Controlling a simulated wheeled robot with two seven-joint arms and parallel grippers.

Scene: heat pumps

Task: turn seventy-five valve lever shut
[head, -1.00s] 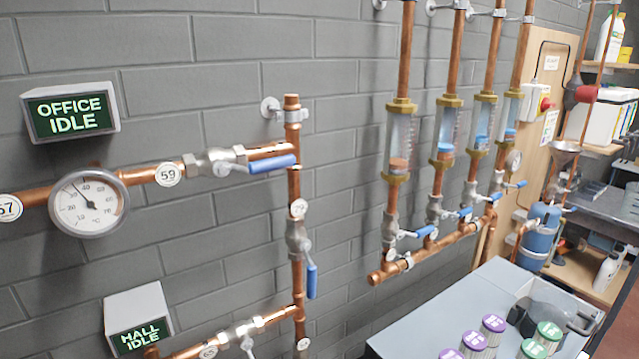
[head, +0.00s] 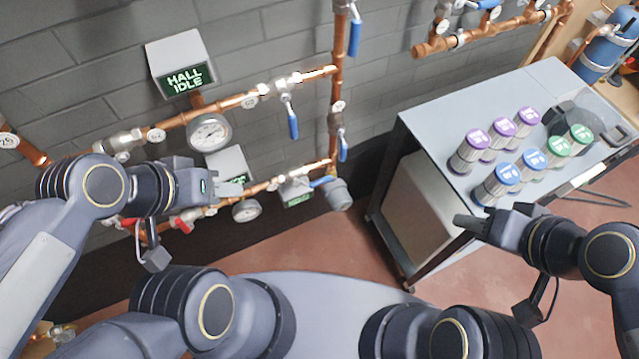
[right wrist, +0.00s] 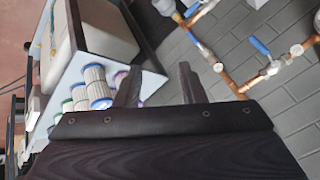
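No tag legibly reading seventy-five can be made out for certain; a round tag (head: 8,141) at the far left is too small to read surely. In the head view, one blue lever (head: 292,120) hangs down from the upper pipe. Another blue lever (head: 322,181) lies along the lower pipe. Red handles (head: 182,225) show below my left gripper (head: 210,188), which is in front of the lower pipe and hides part of it. Its finger gap is unclear. My right gripper (head: 468,226) is beside the cart; in the right wrist view (right wrist: 160,88) its fingers are apart and empty.
A grey cart (head: 415,120) with several purple, blue and green capped canisters stands to the right. A "HALL IDLE" sign (head: 185,78) and a gauge (head: 210,132) are at the wall. Red floor (head: 320,240) is free between wall and cart.

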